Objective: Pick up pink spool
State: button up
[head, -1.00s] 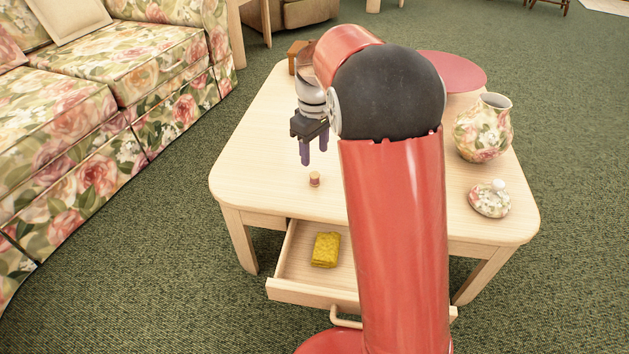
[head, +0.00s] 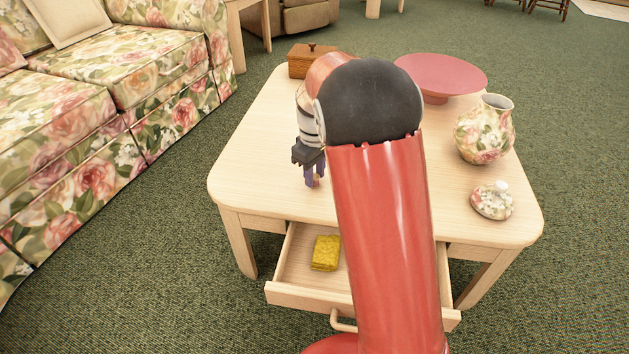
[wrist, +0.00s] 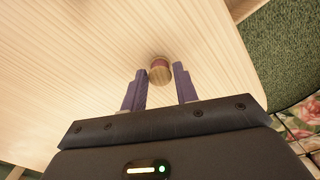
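The pink spool (wrist: 160,70), with wooden ends, stands on the light wood table (head: 262,150). In the wrist view it lies just ahead of and between the tips of my gripper (wrist: 157,82). The two purple fingers are apart, with bare table showing between them. In the head view my gripper (head: 314,183) is low over the table, and the spool (head: 316,181) is mostly hidden behind the fingers. I cannot tell whether a finger touches it.
A floral sofa (head: 120,100) is at left.

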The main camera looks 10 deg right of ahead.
jog(key=c, duration=0.5)
jog(key=shift+c, duration=0.2)
